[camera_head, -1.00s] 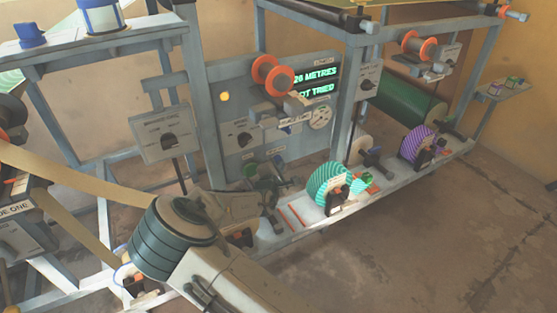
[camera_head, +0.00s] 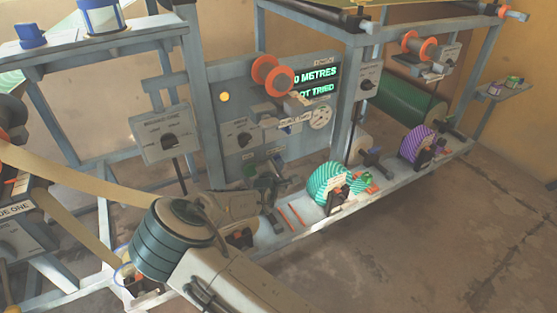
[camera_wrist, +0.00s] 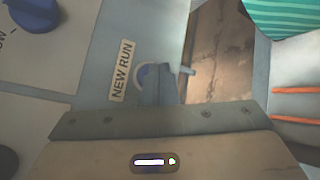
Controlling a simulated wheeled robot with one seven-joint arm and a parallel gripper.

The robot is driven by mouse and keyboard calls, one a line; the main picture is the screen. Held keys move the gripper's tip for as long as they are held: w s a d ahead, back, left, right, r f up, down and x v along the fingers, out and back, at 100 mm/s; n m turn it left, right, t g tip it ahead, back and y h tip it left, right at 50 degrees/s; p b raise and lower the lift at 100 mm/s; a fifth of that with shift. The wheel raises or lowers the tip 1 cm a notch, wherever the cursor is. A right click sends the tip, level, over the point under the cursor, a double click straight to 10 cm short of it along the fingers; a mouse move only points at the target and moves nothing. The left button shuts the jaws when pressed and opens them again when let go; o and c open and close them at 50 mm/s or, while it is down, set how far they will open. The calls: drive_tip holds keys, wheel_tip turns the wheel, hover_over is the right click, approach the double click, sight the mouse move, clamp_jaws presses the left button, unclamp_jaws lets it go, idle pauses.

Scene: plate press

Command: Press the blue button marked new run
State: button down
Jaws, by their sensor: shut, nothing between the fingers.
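In the wrist view the NEW RUN label (camera_wrist: 122,72) is on a grey panel. Beside it is the blue button (camera_wrist: 145,76) in a pale ring, partly hidden by my fingers. My gripper (camera_wrist: 166,72) is shut and empty, its tips over the right part of the button. Whether they touch it, I cannot tell. In the head view my gripper (camera_head: 268,188) is low in front of the press panel, and the button cannot be made out there.
A blue knob (camera_wrist: 35,12) is at the wrist view's upper left. In the head view a teal striped roll (camera_head: 327,183) stands right of my gripper on the pale bench rail, with a purple striped roll (camera_head: 415,146) beyond. A green-lettered display (camera_head: 318,82) is partly hidden by an orange spool.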

drive_tip(key=shift+s+d+p, duration=0.3)
drive_tip(key=shift+s+d, duration=0.15)
drive_tip(key=shift+s, duration=0.2)
drive_tip(key=shift+s+d+p, duration=0.4)
drive_tip(key=shift+s+d, duration=0.3)
drive_tip(key=shift+s, duration=0.35)
drive_tip(key=shift+s+d+p, duration=0.35)
drive_tip(key=shift+s+d, duration=0.35)
drive_tip(key=shift+s, duration=0.3)
drive_tip(key=s+d+r+m+g+p, duration=0.3)
drive_tip(key=d+r+m+g+p, duration=0.1)
drive_tip(key=d+m+g+p, duration=0.3)
drive_tip(key=s+d+r+m+g+y+p, duration=0.1)
drive_tip(key=s+d+r+m+p, duration=0.2)
drive_tip(key=s+r, duration=0.6)
drive_tip(key=s+d+r+m+g+p, duration=0.2)
drive_tip(key=s+d+r+m+p, duration=0.2)
drive_tip(key=r, duration=1.2)
drive_tip(key=s+d+r+m+g+y+p, duration=0.1)
drive_tip(key=s+d+r+m+p, duration=0.3)
drive_tip(key=s+r+m+p, duration=0.4)
drive_tip(key=s+r+g+p, duration=0.1)
drive_tip(key=s+r, duration=0.4)
drive_tip(key=s, duration=0.2)
drive_tip(key=shift+s+r+m+y+p, duration=0.3)
drive_tip(key=shift+r, duration=0.05)
